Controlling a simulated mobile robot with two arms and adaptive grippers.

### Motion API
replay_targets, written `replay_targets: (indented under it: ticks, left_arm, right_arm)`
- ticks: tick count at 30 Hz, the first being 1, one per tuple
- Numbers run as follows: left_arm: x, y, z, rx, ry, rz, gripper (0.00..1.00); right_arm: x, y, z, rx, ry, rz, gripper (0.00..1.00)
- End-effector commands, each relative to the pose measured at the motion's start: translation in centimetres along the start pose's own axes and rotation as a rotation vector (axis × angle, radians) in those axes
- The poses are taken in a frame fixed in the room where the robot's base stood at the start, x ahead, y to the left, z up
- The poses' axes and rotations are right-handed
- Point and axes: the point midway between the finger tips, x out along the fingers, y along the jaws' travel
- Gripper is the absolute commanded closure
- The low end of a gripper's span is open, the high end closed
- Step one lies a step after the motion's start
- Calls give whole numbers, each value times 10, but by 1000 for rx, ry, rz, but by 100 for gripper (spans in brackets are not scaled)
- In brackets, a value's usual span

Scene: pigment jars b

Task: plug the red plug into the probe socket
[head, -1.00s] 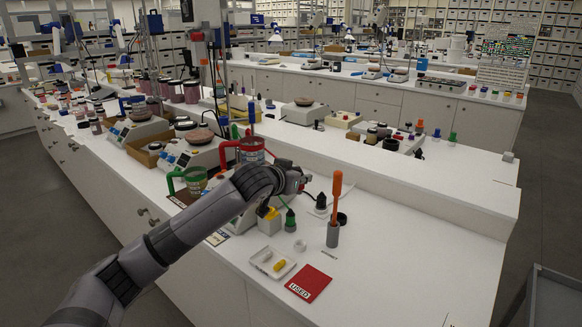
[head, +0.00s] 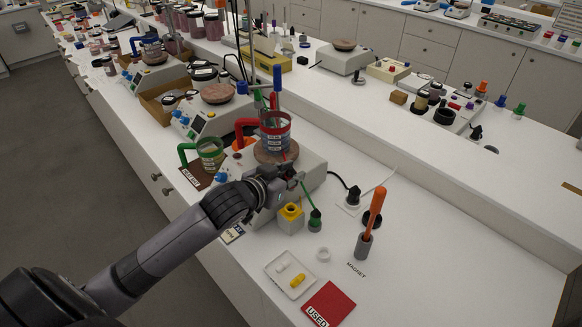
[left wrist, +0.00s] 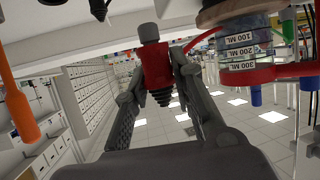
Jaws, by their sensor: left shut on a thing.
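My left gripper (head: 282,180) is at the front right of the hot-plate stirrer (head: 312,172), just below the beaker with the red handle (head: 276,136) that stands on its plate. In the left wrist view, whose picture is upside down, the left gripper (left wrist: 158,85) is shut on the red plug (left wrist: 156,62). The plug has a grey end and a dark ribbed end. In the head view the plug is mostly hidden by the gripper. I cannot make out the probe socket in either view. My right gripper is not in view.
A green-handled beaker (head: 209,153) stands left of my wrist. A white tray (head: 268,268) and red card (head: 329,303) lie in front.

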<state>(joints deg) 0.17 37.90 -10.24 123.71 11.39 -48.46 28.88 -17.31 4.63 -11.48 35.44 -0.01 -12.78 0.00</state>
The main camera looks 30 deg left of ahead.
Motion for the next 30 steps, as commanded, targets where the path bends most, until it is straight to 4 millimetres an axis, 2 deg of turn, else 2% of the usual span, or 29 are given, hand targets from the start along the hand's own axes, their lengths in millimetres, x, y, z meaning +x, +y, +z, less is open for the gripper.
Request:
replay_targets:
  ticks: [6, 13, 15, 30]
  left_arm:
    - [0, 0, 0, -1, 0, 0, 100]
    - [-1, 0, -2, -3, -2, -1, 100]
    - [3, 0, 7, -2, -2, -1, 100]
    - [21, 0, 49, -2, -1, -1, 100]
  right_arm:
    - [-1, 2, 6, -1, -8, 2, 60]
    - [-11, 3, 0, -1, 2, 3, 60]
    - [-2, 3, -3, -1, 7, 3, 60]
    - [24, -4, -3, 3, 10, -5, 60]
